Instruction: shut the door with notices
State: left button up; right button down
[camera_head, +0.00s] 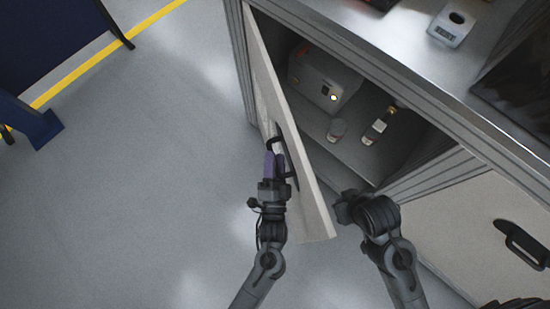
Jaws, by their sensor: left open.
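The cabinet door (290,130) stands open, swung out from its hinge side at the upper left of the opening. It shows steeply from above, and its outer face is too foreshortened to read any notices. A dark bar handle (291,165) is on that outer face. My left gripper (275,160) is open at the handle, on the outer side of the door. I cannot tell if its purple-tipped fingers go around the bar or touch it. My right gripper (347,206) is at the inner side of the door's free end, its fingers not clearly visible.
Inside the cabinet (445,110) are a grey box (322,80), a small jar (337,130) and a bottle (379,127). A second door with a dark handle (523,244) is shut at the right. A white device (452,24) stands on top.

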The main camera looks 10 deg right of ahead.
pick_arm(q)
jog(key=shift+s+f, duration=0.1)
jog(key=p+v, duration=0.2)
jog(key=v, duration=0.8)
jog(key=shift+s, duration=0.3)
jog(key=shift+a, duration=0.1)
